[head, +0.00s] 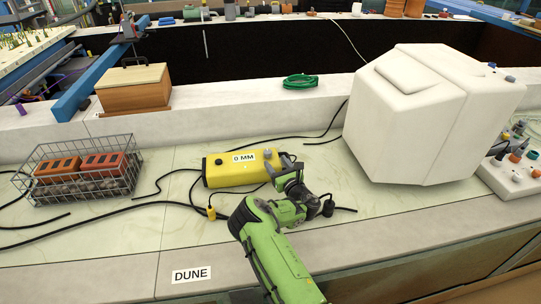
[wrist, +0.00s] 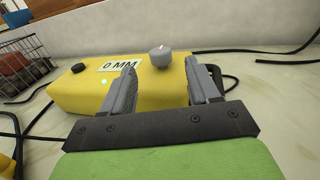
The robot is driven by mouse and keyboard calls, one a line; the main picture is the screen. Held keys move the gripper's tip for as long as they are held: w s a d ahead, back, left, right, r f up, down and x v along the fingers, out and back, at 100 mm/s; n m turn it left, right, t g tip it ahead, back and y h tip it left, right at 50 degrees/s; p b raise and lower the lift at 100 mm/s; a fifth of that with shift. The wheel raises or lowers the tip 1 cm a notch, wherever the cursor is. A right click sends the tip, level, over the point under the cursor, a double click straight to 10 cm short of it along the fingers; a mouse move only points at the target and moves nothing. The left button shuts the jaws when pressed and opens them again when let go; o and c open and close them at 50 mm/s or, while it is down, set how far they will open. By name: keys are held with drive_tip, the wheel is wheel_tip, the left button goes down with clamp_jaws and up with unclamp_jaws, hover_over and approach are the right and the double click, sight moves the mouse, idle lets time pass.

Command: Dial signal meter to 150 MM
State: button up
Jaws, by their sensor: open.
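The yellow signal meter (head: 230,174) lies on the pale bench top, with a label reading 0 MM (head: 244,156) on top. In the wrist view the meter (wrist: 80,95) shows a grey dial knob (wrist: 160,57) on its top, a black button (wrist: 78,68) at its left and a small lit green spot. My gripper (wrist: 162,85) is open, its two grey fingers apart on either side of the knob in the picture and nothing between them. I cannot tell whether the fingers touch the meter.
A wire basket (head: 82,190) with red bricks stands left. A large white covered block (head: 425,115) stands right, beside a panel of knobs (head: 520,170). Black cables (head: 130,207) run around the meter. A DUNE label (head: 191,275) is on the front edge.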

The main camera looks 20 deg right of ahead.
sight(266, 155)
drive_tip(key=w, duration=0.5)
drive_tip(key=shift+w+a+f+b, duration=0.1)
drive_tip(key=shift+w+a+b, duration=0.15)
drive_tip(key=shift+b, duration=0.05)
drive_tip(key=c, duration=1)
drive_tip(key=shift+c, duration=0.2)
drive_tip(key=shift+m+h, duration=0.3)
drive_tip(key=shift+h, duration=0.1)
drive_tip(key=m+h+b, duration=0.1)
drive_tip(key=h, duration=0.1)
drive_tip(key=a+m+h+b, duration=0.1)
drive_tip(key=m+h+b, duration=0.1)
drive_tip(key=shift+f+g+h, duration=0.1)
drive_tip(key=shift+g+h, duration=0.2)
drive_tip(key=shift+h, duration=0.1)
drive_tip(key=shift+w+a+m+g+h+b, duration=0.15)
drive_tip(key=shift+m+g+h+b, duration=0.6)
drive_tip(key=shift+h, duration=0.65)
drive_tip(key=shift+w+a+m+g+h+b, duration=0.15)
drive_tip(key=shift+m+g+h+b, duration=0.3)
drive_tip(key=shift+m+h+b, duration=0.65)
drive_tip(key=shift+m+h, duration=0.35)
drive_tip(key=shift+h, duration=0.25)
